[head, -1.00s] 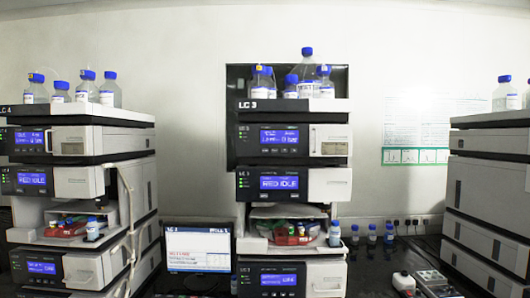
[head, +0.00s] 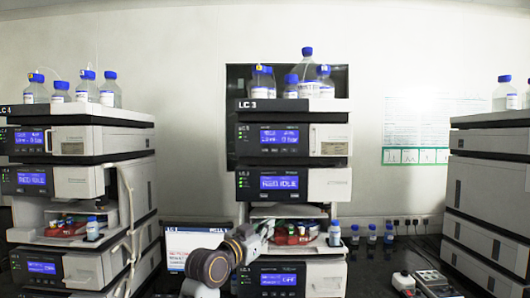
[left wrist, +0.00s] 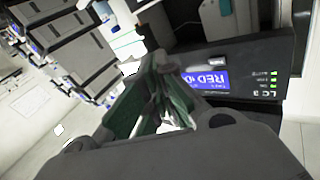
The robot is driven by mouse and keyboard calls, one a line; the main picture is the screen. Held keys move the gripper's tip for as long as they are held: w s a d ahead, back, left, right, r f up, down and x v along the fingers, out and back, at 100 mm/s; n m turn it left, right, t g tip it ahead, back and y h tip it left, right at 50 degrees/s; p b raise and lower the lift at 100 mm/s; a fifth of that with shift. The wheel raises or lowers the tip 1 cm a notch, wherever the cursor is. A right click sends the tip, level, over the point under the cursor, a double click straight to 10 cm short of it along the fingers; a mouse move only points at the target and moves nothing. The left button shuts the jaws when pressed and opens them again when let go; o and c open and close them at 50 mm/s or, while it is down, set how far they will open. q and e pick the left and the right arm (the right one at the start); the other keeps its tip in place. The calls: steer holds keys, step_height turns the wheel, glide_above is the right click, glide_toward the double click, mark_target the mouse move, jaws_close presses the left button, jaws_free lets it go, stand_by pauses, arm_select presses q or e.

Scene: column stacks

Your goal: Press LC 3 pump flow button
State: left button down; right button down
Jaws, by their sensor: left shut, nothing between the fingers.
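The LC 3 stack (head: 244,105) stands in the middle of the head view. Its top module has a lit blue display (head: 280,137) with small text. The module below has a display (head: 280,182) reading RED IDLE, which also shows tilted in the left wrist view (left wrist: 208,80). The bottom module has another blue display (head: 279,280). The flow button is too small to make out. My left gripper (head: 266,229) is shut and empty, in front of the stack's open vial bay, below the RED IDLE module. Its fingers fill the middle of the left wrist view (left wrist: 158,82). My right gripper is not in view.
Blue-capped bottles (head: 307,80) stand on top of the stack. A monitor (head: 188,241) is partly behind my left arm. The LC 4 stack (head: 75,118) is at left, another stack (head: 488,180) at right. Small bottles (head: 372,233) stand on the dark bench.

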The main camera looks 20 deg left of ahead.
mark_target(263, 149)
arm_select(q)
step_height(263, 149, up, 23)
steer(key=a+m+t+h, duration=0.1)
steer(key=t+h, duration=0.1)
steer(key=t, duration=0.2)
steer(key=shift+s+h, duration=0.35)
steer(key=shift+h, duration=0.05)
steer(key=shift+w+a+r, duration=0.1)
steer(key=shift+w, duration=0.05)
steer(key=shift+w+a, duration=0.4)
steer(key=shift+w, duration=0.95)
steer(key=shift+w+a, duration=0.4)
steer(key=shift+w, duration=1)
steer(key=shift+w+a, duration=0.4)
steer(key=shift+w, duration=0.95)
steer(key=shift+w+a+b, duration=0.2)
steer(key=shift+w+b, duration=0.1)
steer(key=shift+w, duration=0.5)
steer(key=shift+s, duration=0.1)
steer(key=shift+s+d, duration=0.25)
steer(key=shift+s, duration=0.45)
steer(key=shift+s, duration=0.1)
